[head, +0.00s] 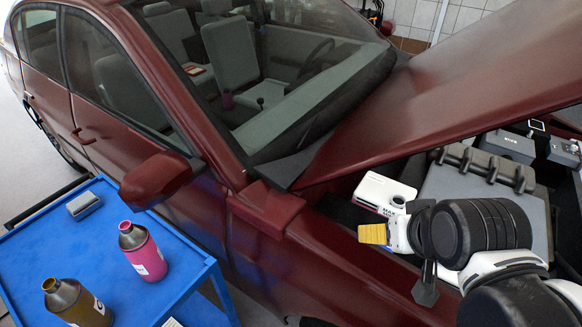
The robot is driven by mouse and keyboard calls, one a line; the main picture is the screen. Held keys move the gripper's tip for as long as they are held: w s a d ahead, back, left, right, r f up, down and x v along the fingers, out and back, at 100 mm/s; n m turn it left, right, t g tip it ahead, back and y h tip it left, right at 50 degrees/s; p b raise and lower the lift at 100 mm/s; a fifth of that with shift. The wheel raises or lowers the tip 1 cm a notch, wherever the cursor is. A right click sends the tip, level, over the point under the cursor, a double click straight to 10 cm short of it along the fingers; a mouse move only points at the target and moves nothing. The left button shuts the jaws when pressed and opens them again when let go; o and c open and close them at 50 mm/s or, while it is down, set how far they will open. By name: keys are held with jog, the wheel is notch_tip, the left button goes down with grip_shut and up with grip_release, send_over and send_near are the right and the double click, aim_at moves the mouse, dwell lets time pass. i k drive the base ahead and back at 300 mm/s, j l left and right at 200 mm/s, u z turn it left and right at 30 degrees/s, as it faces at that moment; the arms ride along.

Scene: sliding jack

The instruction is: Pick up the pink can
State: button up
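The pink can (143,256) stands upright on the blue cart (190,264) at the lower left in the head view. It has a pink body, a white label, and a dark shoulder and neck with a pink rim. My gripper (374,234) is far to the right of the can, in front of the car's open engine bay. A yellow pad shows at its end. The gripper is seen at an angle, so whether its fingers are apart or together is unclear. It is well clear of the can.
A brown-gold can (76,304) stands on the cart left of and nearer than the pink can. A small grey box (84,205) lies near the cart's back edge. The dark red car (270,240), hood raised, stands behind the cart; its side mirror (155,180) overhangs near the cart.

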aim_at(136, 242)
jog(key=u, duration=1.75)
jog(key=z, duration=2.15)
jog(key=u, duration=2.15)
